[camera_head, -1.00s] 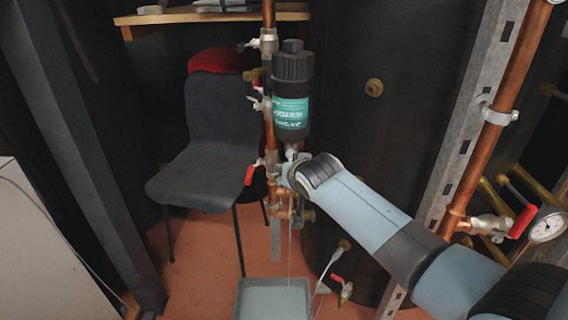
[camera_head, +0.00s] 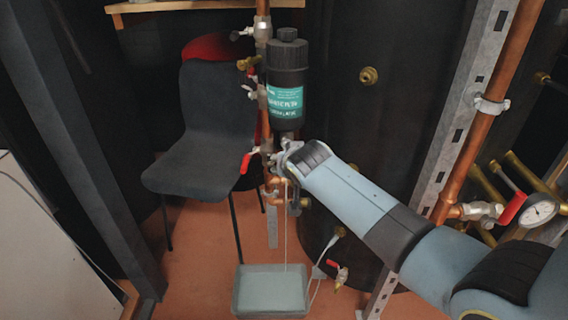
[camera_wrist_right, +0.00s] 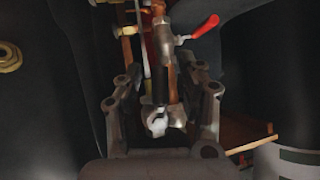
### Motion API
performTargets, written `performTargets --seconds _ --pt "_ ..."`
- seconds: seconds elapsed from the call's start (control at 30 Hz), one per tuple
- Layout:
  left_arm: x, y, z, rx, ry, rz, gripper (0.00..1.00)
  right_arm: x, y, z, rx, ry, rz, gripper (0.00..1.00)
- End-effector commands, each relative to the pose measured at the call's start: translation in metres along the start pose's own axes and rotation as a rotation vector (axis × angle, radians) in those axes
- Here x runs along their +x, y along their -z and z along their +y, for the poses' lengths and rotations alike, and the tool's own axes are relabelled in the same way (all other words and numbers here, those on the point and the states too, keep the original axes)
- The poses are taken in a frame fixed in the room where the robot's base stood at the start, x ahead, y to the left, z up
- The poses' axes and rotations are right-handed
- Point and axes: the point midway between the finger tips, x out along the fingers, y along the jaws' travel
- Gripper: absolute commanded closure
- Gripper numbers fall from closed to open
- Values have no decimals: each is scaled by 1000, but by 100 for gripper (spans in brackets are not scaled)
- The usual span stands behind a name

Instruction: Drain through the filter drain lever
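The black filter (camera_head: 287,75) with a teal label stands upright on the copper pipe in the head view. My right gripper (camera_head: 285,160) is just below it, at the filter's bottom fittings, which my wrist partly hides. In the right wrist view, the fingers of my right gripper (camera_wrist_right: 160,85) stand apart on either side of a dark, narrow part and a pale metal fitting (camera_wrist_right: 157,122). I cannot tell whether this is the drain lever. A thin pale line (camera_head: 287,230), water or hose, runs down to a grey tray (camera_head: 237,292). My left gripper is out of view.
A red-handled valve (camera_head: 246,163) sits left of the gripper; another red-handled valve (camera_head: 338,272) is low beside the tray. A dark chair (camera_head: 205,165) stands left. A gauge (camera_head: 539,211) and copper pipe (camera_head: 485,130) are at right. Open floor lies left of the tray.

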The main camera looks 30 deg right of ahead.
Motion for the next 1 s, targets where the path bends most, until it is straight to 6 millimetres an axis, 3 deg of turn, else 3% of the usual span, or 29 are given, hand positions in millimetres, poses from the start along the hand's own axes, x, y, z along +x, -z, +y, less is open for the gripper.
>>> performTargets --seconds 0.37,0.8,1.0 --pt "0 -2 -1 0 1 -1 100 -9 -1 0 0 1 1 61" --pt "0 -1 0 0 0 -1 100 -94 -1 0 1 1 0 61" --pt "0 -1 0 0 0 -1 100 -117 0 0 1 1 0 61"
